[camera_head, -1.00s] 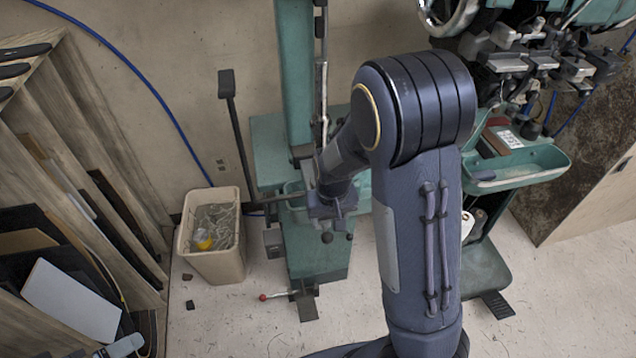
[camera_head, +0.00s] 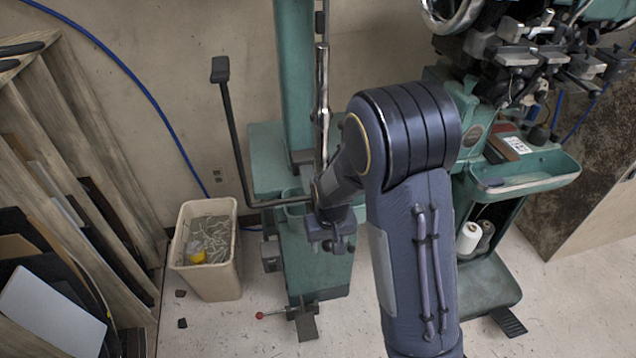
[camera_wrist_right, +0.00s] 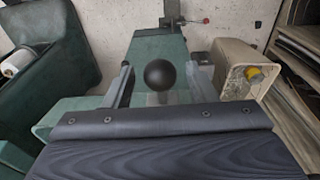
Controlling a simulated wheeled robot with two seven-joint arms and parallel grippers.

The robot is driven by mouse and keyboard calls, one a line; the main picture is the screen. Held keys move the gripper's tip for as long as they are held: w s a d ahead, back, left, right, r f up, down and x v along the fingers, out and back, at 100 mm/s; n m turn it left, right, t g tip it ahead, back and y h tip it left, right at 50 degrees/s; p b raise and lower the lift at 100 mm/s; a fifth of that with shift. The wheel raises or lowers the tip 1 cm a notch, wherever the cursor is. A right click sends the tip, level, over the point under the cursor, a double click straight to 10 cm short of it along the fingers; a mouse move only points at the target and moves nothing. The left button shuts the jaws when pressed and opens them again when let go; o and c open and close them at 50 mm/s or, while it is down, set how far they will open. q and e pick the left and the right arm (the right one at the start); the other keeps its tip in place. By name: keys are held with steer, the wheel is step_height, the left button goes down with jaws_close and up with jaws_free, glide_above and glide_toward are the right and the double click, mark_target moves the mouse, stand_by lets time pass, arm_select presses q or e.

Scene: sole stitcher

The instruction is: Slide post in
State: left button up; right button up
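The green machine (camera_head: 296,95) stands against the wall with a tall upright column. A dark L-shaped bar (camera_head: 236,135) with a black pad on top runs down and then right toward my right gripper; I cannot tell for sure that it is the post. My right gripper (camera_head: 332,238) is beside the column, partly hidden by my wrist. In the right wrist view, a black ball knob (camera_wrist_right: 168,73) shows between the two spread fingers of this gripper (camera_wrist_right: 158,72). A gap shows left of the knob; contact on the right is unclear. My left gripper is not in view.
A beige bin (camera_head: 207,265) with scraps stands left of the machine base. A foot pedal with a red-tipped lever (camera_head: 304,318) is low in front. A green tray (camera_head: 525,172) and thread spools (camera_head: 468,237) are to the right. A wooden rack (camera_head: 70,130) fills the left.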

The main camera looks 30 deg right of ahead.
steer(key=c, duration=0.9)
steer(key=shift+w+d+b, duration=0.1)
steer(key=shift+w+d, duration=0.25)
steer(key=shift+w, duration=1)
steer(key=shift+w+d+b, duration=0.1)
steer(key=shift+w+d, duration=0.2)
steer(key=shift+w, duration=1.1)
steer(key=shift+w+d+b, duration=0.1)
steer(key=shift+w+d, duration=0.25)
steer(key=shift+w, duration=1)
steer(key=shift+c, duration=0.2)
steer(key=shift+w+d+p, duration=0.1)
steer(key=shift+w+d, duration=0.25)
steer(key=shift+w, duration=1.05)
steer(key=shift+w+d+p, duration=0.15)
steer(key=shift+w+d, duration=0.15)
steer(key=shift+w, duration=1.15)
steer(key=shift+w+d+p, duration=0.1)
steer(key=shift+w+d, duration=0.25)
steer(key=shift+w, duration=1.05)
steer(key=o, duration=1.2)
steer(key=shift+o, duration=0.2)
